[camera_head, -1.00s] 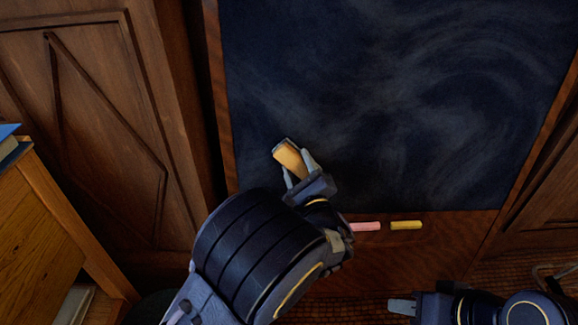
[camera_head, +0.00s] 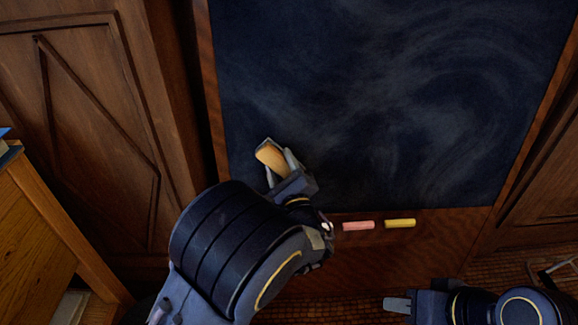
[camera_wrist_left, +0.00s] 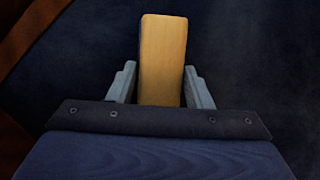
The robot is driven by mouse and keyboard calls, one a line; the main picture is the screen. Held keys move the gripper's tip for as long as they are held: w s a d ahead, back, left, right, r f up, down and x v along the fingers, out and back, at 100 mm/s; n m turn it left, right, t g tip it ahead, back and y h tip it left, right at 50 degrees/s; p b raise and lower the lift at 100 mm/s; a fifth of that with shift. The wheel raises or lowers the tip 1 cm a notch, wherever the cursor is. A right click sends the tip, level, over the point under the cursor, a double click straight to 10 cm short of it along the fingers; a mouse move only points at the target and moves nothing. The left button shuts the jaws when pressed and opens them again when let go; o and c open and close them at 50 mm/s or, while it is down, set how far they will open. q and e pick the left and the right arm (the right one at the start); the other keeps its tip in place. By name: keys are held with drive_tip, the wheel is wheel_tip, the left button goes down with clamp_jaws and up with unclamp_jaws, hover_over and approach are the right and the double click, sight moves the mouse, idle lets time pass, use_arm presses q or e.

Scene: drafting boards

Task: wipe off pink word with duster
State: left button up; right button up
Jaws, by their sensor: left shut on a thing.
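The duster (camera_head: 270,157) has a tan wooden back and a grey edge. My left gripper (camera_head: 284,170) is shut on it, in front of the lower left of the dark chalkboard (camera_head: 400,100). In the left wrist view the duster (camera_wrist_left: 163,60) stands upright between the two grey fingers. Whether its felt side touches the board is hard to tell. No pink word shows on the visible board, only pale grey smears. My right gripper (camera_head: 398,304) is low at the bottom right, away from the board; its finger gap cannot be made out.
A pink chalk (camera_head: 358,226) and a yellow chalk (camera_head: 400,223) lie on the wooden ledge below the board. Wooden panelling (camera_head: 90,130) stands to the left. A wooden cabinet (camera_head: 45,230) with a blue item on top is at the lower left.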

use_arm(q)
drive_tip(key=shift+w+a, duration=0.1)
drive_tip(key=shift+a, duration=0.3)
drive_tip(key=shift+s+d+r, duration=0.1)
drive_tip(key=shift+s+r, duration=0.05)
drive_tip(key=shift+s, duration=1.35)
drive_tip(key=shift+s+d+r, duration=0.1)
drive_tip(key=shift+s, duration=1.35)
drive_tip(key=shift+s, duration=0.15)
drive_tip(key=shift+s+r, duration=0.2)
drive_tip(key=shift+s, duration=1.2)
